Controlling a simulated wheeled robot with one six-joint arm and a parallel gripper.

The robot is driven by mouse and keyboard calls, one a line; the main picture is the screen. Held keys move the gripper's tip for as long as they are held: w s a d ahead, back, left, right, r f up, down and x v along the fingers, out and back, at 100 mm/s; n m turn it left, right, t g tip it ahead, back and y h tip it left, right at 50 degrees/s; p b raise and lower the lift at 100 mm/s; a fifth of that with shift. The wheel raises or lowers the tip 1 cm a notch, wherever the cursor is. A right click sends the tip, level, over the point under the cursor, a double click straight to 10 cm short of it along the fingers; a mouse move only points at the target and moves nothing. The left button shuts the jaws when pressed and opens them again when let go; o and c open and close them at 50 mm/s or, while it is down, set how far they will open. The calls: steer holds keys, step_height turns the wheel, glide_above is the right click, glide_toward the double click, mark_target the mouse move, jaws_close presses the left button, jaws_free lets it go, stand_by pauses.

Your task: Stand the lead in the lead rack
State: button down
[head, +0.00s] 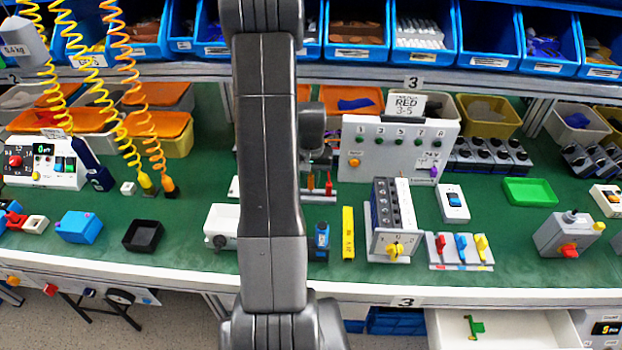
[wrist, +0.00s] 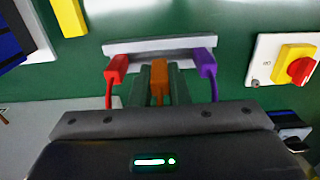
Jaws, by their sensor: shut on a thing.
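The lead rack (wrist: 130,47) is a pale grey bar on the green bench, across the upper middle of the wrist view. A red lead (wrist: 115,66) stands at its left and a purple lead (wrist: 207,66) at its right. My gripper (wrist: 159,85) is shut on an orange lead (wrist: 158,72) between them, in line with both and against the rack's edge. I cannot tell whether it is seated. In the head view the rack (head: 320,198) shows beside my arm with the red lead (head: 328,184); my arm hides the rest.
A white panel (head: 390,145) stands behind and right of the rack. A yellow bar (head: 348,233) and a small blue device (head: 321,240) lie in front. A white box with a red and yellow knob (wrist: 297,66) is beside the rack in the wrist view.

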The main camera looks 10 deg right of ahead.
steer(key=shift+f+b, duration=0.25)
steer(key=shift+b, duration=0.1)
stand_by(0.3)
steer(key=shift+f+b, duration=0.8)
steer(key=shift+f, duration=0.2)
steer(key=c, duration=1.3)
jaws_free()
step_height(320, 180, up, 14)
steer(key=shift+b, duration=0.3)
